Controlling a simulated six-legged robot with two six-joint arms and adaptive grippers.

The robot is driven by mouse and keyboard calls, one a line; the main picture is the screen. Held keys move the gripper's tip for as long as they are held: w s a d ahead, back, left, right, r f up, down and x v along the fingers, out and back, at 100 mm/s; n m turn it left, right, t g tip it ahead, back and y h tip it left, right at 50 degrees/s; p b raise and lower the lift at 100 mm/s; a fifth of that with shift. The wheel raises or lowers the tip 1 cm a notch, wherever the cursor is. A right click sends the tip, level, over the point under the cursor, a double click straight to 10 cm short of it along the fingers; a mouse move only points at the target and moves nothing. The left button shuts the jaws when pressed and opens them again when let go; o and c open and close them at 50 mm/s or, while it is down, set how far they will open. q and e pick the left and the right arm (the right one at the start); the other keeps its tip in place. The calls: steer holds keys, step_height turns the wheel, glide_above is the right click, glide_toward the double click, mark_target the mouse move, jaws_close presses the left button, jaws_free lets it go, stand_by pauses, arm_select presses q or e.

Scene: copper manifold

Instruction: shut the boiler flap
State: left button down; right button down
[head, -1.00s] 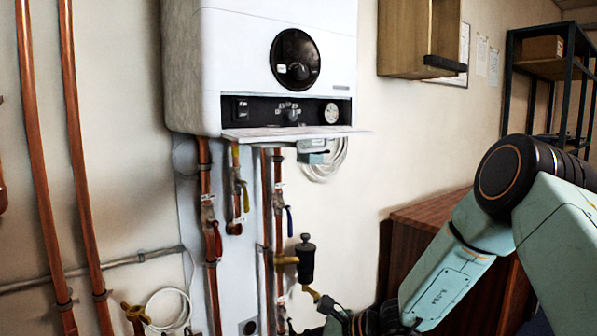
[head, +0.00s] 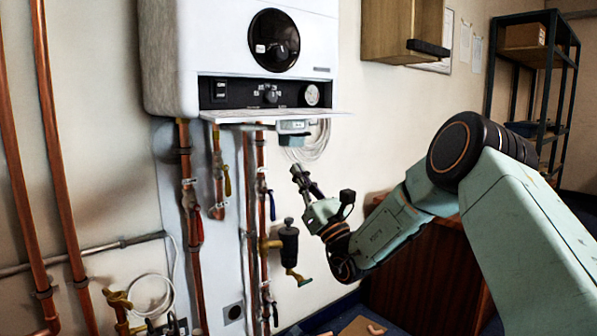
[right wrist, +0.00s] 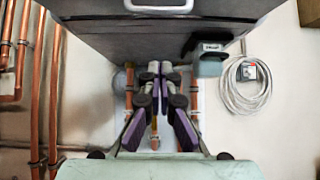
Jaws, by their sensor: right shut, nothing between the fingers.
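The white boiler (head: 240,50) hangs on the wall in the head view. Its flap (head: 270,115) is folded down and sticks out level below the dark control panel (head: 235,92), which is exposed. My right gripper (head: 298,172) is shut and empty, below the flap's right part and apart from it. In the right wrist view, the gripper (right wrist: 155,68) points up toward the dark underside of the boiler and flap (right wrist: 150,55), with pipes behind it. My left gripper is not in view.
Copper pipes and valves (head: 193,200) run below the boiler. A black-bodied fitting (head: 289,243) is below my right gripper. A small grey-green box (head: 293,138) and coiled white cable (head: 318,140) are near the flap's right end. A wooden wall cabinet (head: 388,30) is at upper right.

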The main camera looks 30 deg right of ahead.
step_height(320, 180, up, 7)
steer(key=w+b, duration=0.1)
steer(key=w, duration=0.1)
steer(key=shift+w+a, duration=0.25)
steer(key=shift+w, duration=0.05)
steer(key=shift+s, duration=0.1)
stand_by(0.5)
steer(key=shift+d, duration=0.15)
